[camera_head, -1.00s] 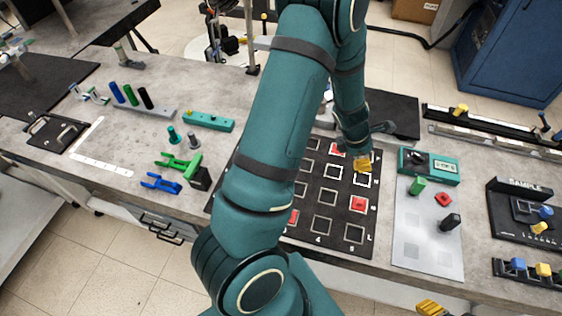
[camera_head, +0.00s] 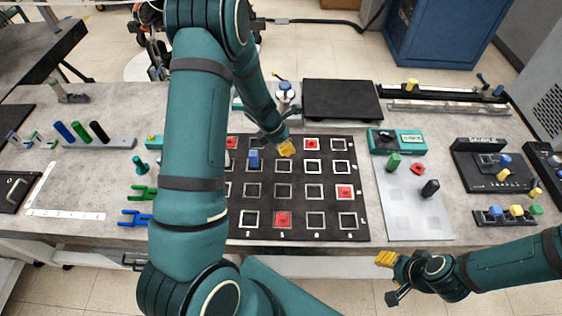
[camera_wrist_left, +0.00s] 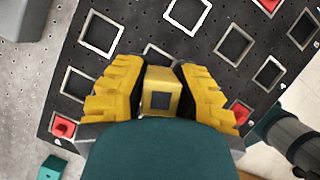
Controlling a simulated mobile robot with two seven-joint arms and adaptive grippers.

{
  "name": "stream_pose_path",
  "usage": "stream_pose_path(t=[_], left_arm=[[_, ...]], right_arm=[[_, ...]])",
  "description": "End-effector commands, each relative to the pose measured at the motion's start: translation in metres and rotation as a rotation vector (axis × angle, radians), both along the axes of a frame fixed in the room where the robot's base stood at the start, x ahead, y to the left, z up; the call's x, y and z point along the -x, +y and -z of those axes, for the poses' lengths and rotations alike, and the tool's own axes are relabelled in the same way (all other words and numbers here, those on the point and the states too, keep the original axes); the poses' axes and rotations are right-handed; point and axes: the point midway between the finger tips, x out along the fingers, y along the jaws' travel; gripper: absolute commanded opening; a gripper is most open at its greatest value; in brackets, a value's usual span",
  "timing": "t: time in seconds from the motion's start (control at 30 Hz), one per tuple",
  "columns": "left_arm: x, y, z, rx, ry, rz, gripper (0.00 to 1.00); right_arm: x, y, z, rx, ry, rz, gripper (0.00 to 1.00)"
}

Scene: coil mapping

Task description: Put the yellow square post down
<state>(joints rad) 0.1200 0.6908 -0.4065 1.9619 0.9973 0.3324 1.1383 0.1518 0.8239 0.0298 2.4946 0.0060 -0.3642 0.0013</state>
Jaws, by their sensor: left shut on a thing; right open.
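My left gripper (camera_head: 285,149) is over the back middle of the black board (camera_head: 362,225) with its grid of outlined squares. In the left wrist view, its yellow fingers are shut on the yellow square post (camera_wrist_left: 161,92), seen end-on with a dark square in its end. I cannot tell whether the post's lower end touches the board. My right gripper (camera_head: 388,276) is open and empty in front of the table's front edge at the right.
Red pieces (camera_head: 311,143) fill several squares, and a blue post (camera_head: 254,159) stands on the board. A light grey plate (camera_head: 405,220) with green, red and black pieces lies to the right. A teal box (camera_head: 397,141) stands behind it. Posts and green and blue forks (camera_head: 136,217) are at left.

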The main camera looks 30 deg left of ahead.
Motion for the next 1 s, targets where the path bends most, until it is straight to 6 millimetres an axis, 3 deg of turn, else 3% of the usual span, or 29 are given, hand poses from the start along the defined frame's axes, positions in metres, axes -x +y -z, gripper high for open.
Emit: stream_pose_path(t=[0.1, 0.33, 0.53, 0.97, 1.0], left_arm=[[0.0, 0.0, 0.022, 0.001, 0.0, -0.002, 0.0], [0.0, 0.0, 0.037, 0.0, 0.0, 0.0, 0.0], [0.0, 0.0, 0.065, 0.001, 0.001, -0.001, 0.0], [0.0, 0.0, 0.07, -0.001, -0.001, 0.001, 0.0], [0.0, 0.0, 0.07, -0.001, -0.001, 0.001, 0.36]], right_arm=[[0.0, 0.001, 0.01, 0.001, 0.0, 0.0, 0.47], [-0.001, 0.001, 0.015, 0.002, -0.001, 0.0, 0.47], [-0.001, 0.001, 0.026, 0.004, 0.001, 0.001, 0.47], [-0.001, 0.002, 0.03, 0.005, 0.001, 0.0, 0.47], [-0.001, 0.002, 0.03, 0.005, 0.001, 0.0, 0.47]])
